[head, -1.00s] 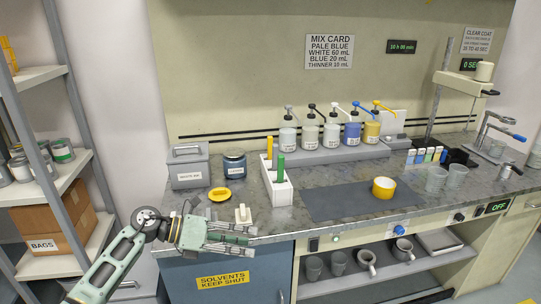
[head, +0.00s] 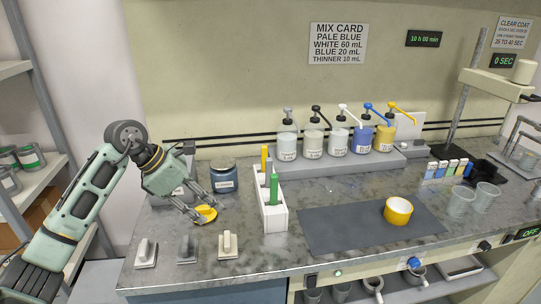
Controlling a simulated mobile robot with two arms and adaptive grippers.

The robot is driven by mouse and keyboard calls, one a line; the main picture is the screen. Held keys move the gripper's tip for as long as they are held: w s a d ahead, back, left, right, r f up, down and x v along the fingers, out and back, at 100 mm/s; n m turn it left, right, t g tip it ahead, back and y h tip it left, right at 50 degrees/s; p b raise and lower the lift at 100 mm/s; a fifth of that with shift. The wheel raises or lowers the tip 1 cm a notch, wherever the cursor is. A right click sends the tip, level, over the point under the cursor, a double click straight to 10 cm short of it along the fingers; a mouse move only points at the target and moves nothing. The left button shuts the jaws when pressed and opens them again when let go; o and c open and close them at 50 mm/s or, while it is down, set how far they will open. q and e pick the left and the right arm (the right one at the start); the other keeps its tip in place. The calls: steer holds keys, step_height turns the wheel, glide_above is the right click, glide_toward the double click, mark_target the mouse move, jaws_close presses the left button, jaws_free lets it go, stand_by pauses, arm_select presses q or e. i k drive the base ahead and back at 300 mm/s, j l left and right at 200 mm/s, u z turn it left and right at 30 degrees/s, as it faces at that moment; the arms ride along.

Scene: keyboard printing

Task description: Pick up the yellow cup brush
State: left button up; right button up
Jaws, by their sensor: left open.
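A small yellow, rounded piece (head: 206,215) lies on the grey worktop; my gripper partly hides it. My left gripper (head: 203,212) is open, pointing down to the right, with its fingers on either side of or just over this piece; I cannot tell if they touch it. A yellow upright handle (head: 264,155) stands in a white holder (head: 273,219), behind a grey and a green handle. I cannot tell for sure which of the two yellow things is the cup brush. My right gripper does not show.
Three small knobbed blocks (head: 227,246) stand along the front edge. A dark blue jar (head: 223,176) and a grey bin are close behind the gripper. A yellow cup (head: 398,211) sits on a dark mat (head: 340,232). Pump bottles (head: 338,139) line the back.

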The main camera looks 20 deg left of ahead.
mark_target(264, 148)
steer(key=i, duration=1.2)
